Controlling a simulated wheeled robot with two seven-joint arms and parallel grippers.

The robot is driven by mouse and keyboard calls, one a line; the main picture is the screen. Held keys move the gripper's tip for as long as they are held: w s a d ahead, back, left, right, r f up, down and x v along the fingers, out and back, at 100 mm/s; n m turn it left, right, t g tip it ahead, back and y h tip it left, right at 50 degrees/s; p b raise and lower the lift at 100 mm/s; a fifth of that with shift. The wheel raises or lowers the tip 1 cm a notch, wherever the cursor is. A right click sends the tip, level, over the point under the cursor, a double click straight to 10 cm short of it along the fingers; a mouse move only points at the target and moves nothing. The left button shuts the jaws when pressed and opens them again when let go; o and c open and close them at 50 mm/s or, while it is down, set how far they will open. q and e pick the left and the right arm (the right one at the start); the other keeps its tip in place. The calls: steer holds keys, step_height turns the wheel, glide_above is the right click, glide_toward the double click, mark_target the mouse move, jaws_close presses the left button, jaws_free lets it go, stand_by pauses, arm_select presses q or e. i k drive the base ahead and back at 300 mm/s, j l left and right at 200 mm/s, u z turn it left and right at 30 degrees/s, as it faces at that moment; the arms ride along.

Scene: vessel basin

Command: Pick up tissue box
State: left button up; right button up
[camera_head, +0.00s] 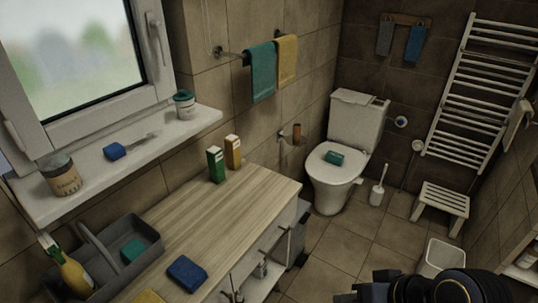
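I cannot pick out a tissue box for certain. A green carton (215,164) and a yellow carton (233,151) stand upright on the wooden countertop, near its back edge by the wall. A small teal item (333,157) lies on the closed toilet lid; it is too small to name surely. My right gripper (352,293) shows only partly at the bottom edge, right of the counter and apart from all these things. Its fingers are dark and cut off, so their opening is unclear. My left gripper is out of view.
The wooden countertop (225,208) holds a grey caddy (150,236) and a blue sponge (187,271). A windowsill (105,168) with jars runs above. A toilet (329,186), white stool (442,205) and white bin (440,257) stand beyond. The tiled floor between is clear.

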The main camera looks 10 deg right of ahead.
mark_target(335, 158)
steer(key=i+l+u, duration=0.2)
steer(key=u, duration=0.25)
steer(key=i+l+u, duration=0.15)
steer(key=l+u, duration=0.75)
steer(key=i+l, duration=0.1)
steer(key=l, duration=0.7)
steer(key=i+l, duration=0.1)
steer(key=l, duration=1.45)
steer(key=i+l, duration=0.15)
steer(key=l, duration=0.6)
steer(key=i+l, duration=0.1)
steer(key=l, duration=0.7)
steer(key=i+l, duration=0.1)
steer(key=l, duration=0.65)
